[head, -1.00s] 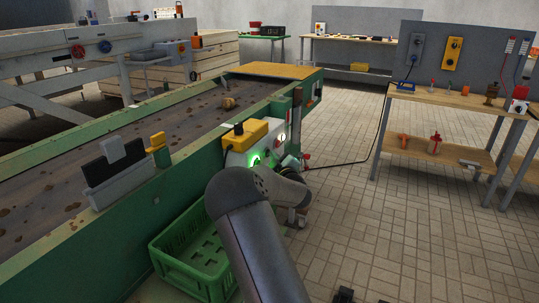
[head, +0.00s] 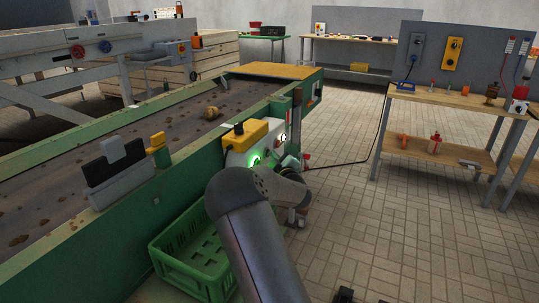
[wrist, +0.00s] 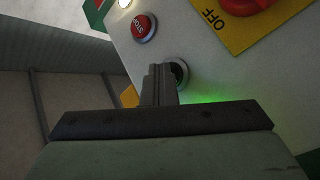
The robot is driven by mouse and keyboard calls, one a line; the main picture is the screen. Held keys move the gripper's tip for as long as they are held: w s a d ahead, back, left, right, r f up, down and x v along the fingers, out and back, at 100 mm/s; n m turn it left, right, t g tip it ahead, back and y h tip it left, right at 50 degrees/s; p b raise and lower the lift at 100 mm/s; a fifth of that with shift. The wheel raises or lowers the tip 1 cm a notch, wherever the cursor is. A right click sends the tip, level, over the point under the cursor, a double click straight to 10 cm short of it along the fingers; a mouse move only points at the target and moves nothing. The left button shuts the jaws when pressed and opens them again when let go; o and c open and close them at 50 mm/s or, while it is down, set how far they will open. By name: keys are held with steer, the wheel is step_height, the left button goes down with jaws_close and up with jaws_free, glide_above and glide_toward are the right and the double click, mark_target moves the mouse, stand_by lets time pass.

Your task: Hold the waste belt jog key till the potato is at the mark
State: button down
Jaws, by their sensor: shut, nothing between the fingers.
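The potato (head: 211,113) is a small brown lump on the dark, dirt-spotted belt (head: 165,130) in the head view. A white patch (head: 227,126) shows on the belt's near rail beside it; I cannot tell whether this is the mark. The control box (head: 244,150) is on the belt's near side, with a green glow. In the wrist view, my gripper (wrist: 163,75) is shut and empty, its fingertips at a dark round key (wrist: 181,72) in the panel. The fingers partly hide this key, and they appear to touch it. In the head view my arm hides the fingertips.
A red stop button (wrist: 143,27) and a red knob on a yellow OFF plate (wrist: 232,20) are close to my fingers. A green crate (head: 190,262) stands below the box.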

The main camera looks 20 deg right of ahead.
stand_by(0.6)
steer(key=shift+s+d+b, duration=0.3)
steer(key=shift+s+d, duration=0.25)
steer(key=shift+s, duration=0.05)
steer(key=shift+d, duration=0.1)
steer(key=s+d, duration=0.1)
steer(key=s+d+b, duration=0.1)
steer(key=s+d, duration=0.1)
steer(key=shift+s+d, duration=0.1)
steer(key=shift+s, duration=0.2)
steer(key=shift+r, duration=0.1)
stand_by(0.8)
